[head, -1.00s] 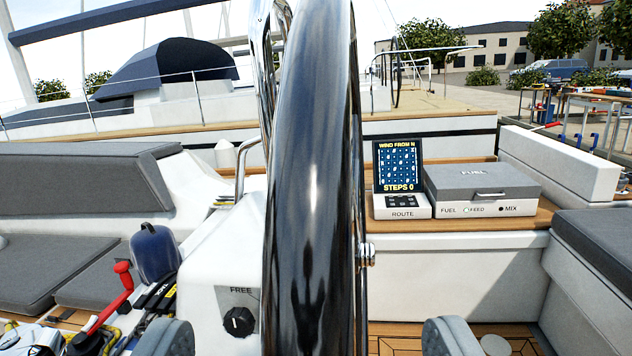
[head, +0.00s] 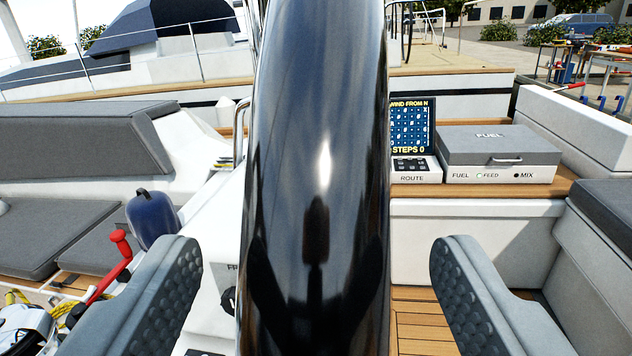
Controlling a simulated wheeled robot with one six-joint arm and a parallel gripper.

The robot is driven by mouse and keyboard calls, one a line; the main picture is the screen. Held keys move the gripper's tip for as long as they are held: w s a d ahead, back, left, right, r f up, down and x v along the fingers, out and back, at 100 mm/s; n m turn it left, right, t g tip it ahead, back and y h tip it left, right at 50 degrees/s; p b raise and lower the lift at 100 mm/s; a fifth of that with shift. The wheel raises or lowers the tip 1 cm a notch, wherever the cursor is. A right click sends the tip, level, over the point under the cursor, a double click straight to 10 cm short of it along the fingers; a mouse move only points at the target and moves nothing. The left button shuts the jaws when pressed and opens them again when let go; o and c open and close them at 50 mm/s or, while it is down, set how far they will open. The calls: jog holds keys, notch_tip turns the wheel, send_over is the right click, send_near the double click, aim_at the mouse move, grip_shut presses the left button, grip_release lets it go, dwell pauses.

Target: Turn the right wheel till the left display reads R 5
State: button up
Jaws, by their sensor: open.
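A large glossy dark wheel rim (head: 318,150) stands upright in the middle of the head view, very close, running from the top edge to the bottom edge. My gripper (head: 318,270) is open, with one grey padded finger on each side of the rim and a visible gap to it on both sides in the picture. I cannot tell whether the rim is between the fingers in depth or still in front of them. The rest of the wheel is out of view. No display showing a rudder reading such as R 5 is in view.
A route display (head: 408,125) reads "WIND FROM N" and "STEPS 0", partly hidden by the rim. A grey fuel box (head: 485,147) stands beside it. A red-handled winch crank (head: 115,265) and a blue object (head: 152,218) lie left. A knob panel (head: 229,270) is mostly hidden.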

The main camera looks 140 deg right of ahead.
jog(key=shift+x, duration=2.35)
jog(key=shift+c, duration=0.2)
